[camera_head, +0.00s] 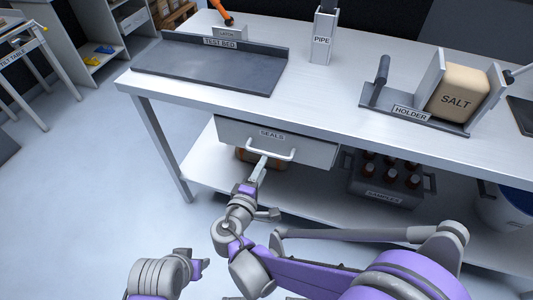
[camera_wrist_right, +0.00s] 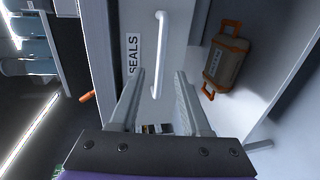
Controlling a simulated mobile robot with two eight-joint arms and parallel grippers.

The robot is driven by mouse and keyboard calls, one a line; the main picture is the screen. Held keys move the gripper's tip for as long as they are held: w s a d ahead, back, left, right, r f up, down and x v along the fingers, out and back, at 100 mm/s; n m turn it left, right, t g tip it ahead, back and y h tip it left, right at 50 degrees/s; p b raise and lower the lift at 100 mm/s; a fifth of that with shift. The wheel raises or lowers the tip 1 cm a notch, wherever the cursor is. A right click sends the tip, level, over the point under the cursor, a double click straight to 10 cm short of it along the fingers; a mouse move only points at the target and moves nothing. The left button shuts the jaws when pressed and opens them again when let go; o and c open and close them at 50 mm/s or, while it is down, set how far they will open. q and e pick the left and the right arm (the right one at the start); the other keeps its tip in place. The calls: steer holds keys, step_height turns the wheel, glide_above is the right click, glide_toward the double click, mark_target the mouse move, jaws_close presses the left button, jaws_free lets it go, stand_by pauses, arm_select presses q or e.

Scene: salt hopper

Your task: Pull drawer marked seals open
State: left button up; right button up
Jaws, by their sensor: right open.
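The drawer marked SEALS (camera_head: 300,150) hangs under the workbench; its front looks flush, with no visible opening. Its pale bar handle (camera_head: 285,157) is on the front, below the label. In the right wrist view the handle (camera_wrist_right: 161,45) runs upright in the picture, beside the SEALS label (camera_wrist_right: 133,54). My right gripper (camera_head: 263,163) is at the handle's left part in the head view. In the wrist view its two fingers (camera_wrist_right: 160,74) are apart, with the handle's lower end between them; contact cannot be told. My left gripper (camera_head: 200,264) is low at the front, away from the drawer.
The workbench (camera_head: 330,85) carries a test bed tray (camera_head: 210,65), a pipe stand (camera_head: 323,45) and a holder with a salt block (camera_head: 460,92). On the lower shelf (camera_head: 205,165) are a samples crate (camera_head: 385,192) and an orange-handled case (camera_wrist_right: 227,62).

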mark_target(269, 155)
steer(key=b+x, duration=0.1)
steer(key=x, duration=0.6)
steer(key=shift+w, duration=0.25)
jaws_close()
stand_by(1.1)
